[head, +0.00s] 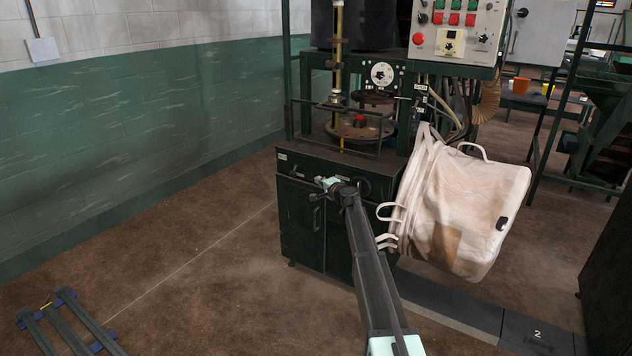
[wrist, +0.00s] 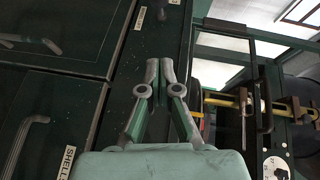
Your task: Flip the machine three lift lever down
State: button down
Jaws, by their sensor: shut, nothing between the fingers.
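The green machine stands in the middle of the head view, with a round work table (head: 360,126) above a dark cabinet (head: 303,225). I cannot tell for sure which part is the lift lever, and no machine number three is legible. My gripper (head: 320,188) is in front of the cabinet's upper part, below the round table. In the wrist view my gripper (wrist: 160,72) has its fingertips together, with nothing between them. Behind it are the dark cabinet face and a yellow bar (wrist: 226,101) with a dark bracket (wrist: 265,108). Contact with the cabinet cannot be judged.
A white bulk bag (head: 465,210) hangs right of the cabinet, close to my arm. A control panel (head: 457,30) with buttons is above. Cabinet handles (wrist: 25,140) stick out in the wrist view. A low dark rack (head: 70,320) lies at lower left; floor between is clear.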

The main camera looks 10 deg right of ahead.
jog(key=s+a+x, duration=0.1)
jog(key=a+x, duration=0.1)
jog(key=x, duration=0.9)
jog(key=shift+w+a+f, duration=0.25)
jog(key=shift+w+a, duration=0.1)
jog(key=shift+s+a, duration=0.1)
jog(key=shift+a, duration=0.05)
